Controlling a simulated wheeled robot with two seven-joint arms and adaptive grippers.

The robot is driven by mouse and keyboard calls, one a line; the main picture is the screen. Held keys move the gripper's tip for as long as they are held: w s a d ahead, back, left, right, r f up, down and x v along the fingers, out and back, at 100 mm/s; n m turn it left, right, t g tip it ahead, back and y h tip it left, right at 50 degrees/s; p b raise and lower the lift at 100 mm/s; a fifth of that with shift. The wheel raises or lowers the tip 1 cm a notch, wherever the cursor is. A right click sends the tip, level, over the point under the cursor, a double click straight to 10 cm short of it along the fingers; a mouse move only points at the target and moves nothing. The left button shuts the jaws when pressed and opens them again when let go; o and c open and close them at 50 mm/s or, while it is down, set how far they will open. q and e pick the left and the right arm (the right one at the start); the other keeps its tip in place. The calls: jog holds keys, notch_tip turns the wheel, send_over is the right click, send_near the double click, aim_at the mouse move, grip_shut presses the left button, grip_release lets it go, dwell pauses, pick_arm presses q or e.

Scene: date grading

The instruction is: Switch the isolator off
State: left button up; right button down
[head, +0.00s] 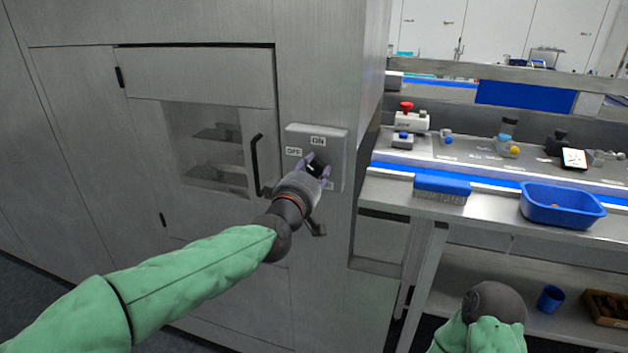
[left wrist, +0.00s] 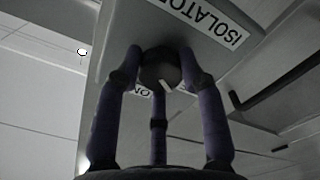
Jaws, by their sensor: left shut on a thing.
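The isolator (head: 335,140) is a grey box on the steel cabinet's face, with an ON label at its top and an OFF label at its left. My left gripper (head: 317,170) is shut on its dark round knob (left wrist: 160,70), fingers around it. In the left wrist view the gripper (left wrist: 160,80) shows inverted labels: ISOLATOR above the knob, ON partly hidden below. The knob's white mark points down and slightly right there, near the ON side; its exact setting is hard to tell. My right gripper is not in view.
A dark door handle (head: 257,165) stands just left of the isolator. At right, a bench holds a blue brush (head: 442,185), a blue bin (head: 562,208) and a red-button control box (head: 408,120). A blue cup (head: 551,298) stands on the lower shelf.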

pick_arm(q)
jog(key=shift+a+r+n+b, duration=0.1)
jog(key=shift+n+b, duration=0.3)
jog(key=shift+n, duration=0.3)
jog(key=shift+a+r+n+b, duration=0.1)
jog(key=shift+n+b, duration=0.25)
jog(key=shift+n, duration=0.65)
jog(key=o, duration=1.1)
jog(key=shift+w, duration=0.1)
jog(key=shift+o, duration=0.2)
jog(key=shift+f, duration=0.1)
jog(key=v, duration=1.2)
